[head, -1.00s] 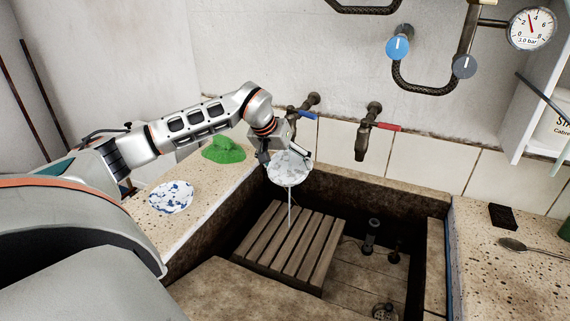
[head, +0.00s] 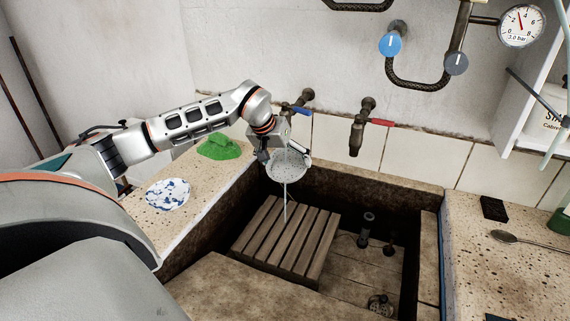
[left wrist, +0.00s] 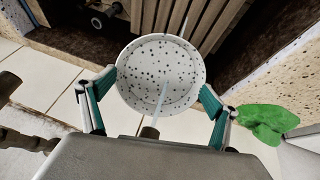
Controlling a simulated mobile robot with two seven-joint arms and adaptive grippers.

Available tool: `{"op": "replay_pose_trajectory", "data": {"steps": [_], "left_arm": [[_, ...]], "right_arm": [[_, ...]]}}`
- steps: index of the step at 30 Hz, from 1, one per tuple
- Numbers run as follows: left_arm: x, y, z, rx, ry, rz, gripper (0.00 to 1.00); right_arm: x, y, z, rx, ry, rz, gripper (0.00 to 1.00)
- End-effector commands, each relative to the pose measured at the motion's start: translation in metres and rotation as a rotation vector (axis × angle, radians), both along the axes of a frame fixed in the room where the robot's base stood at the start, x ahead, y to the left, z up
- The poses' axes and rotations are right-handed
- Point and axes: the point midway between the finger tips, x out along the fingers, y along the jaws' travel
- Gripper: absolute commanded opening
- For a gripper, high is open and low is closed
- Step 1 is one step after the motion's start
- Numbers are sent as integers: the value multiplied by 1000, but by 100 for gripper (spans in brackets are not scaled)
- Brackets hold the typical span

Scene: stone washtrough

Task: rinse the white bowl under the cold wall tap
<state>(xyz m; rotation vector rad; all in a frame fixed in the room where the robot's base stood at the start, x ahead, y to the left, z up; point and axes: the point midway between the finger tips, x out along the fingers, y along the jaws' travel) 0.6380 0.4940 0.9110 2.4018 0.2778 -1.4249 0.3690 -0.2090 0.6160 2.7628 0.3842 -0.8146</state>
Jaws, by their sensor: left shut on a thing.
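The white bowl (head: 287,172), with dark speckles inside, is in my left gripper (head: 284,157) under the cold wall tap with the blue lever (head: 299,110). The gripper is shut on it, with one finger on each side of the rim, as the left wrist view (left wrist: 157,92) shows. In that view a stream of water (left wrist: 161,97) runs from the tap spout (left wrist: 150,132) into the bowl. In the head view a thin stream falls below the bowl (head: 286,205). The bowl is tilted and hangs above the trough. My right gripper is not in view.
The stone trough holds a wooden slatted rack (head: 283,238) below the bowl. A red-levered tap (head: 356,135) is to the right. A green cloth (head: 218,148) and a blue-patterned plate (head: 168,194) lie on the left ledge. A spoon (head: 515,238) and a dark block (head: 494,208) lie on the right ledge.

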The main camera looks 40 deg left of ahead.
Motion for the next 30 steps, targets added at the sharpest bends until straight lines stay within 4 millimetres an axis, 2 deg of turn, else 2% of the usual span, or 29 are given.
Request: {"op": "replay_pose_trajectory", "data": {"steps": [8, 19, 30], "left_arm": [[-7, 1, 1, 1, -1, 1, 64], [-34, 1, 0, 1, -1, 1, 64], [-61, 2, 0, 1, 1, 2, 64]], "right_arm": [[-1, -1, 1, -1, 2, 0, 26], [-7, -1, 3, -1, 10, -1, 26], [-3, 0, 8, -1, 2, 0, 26]]}}
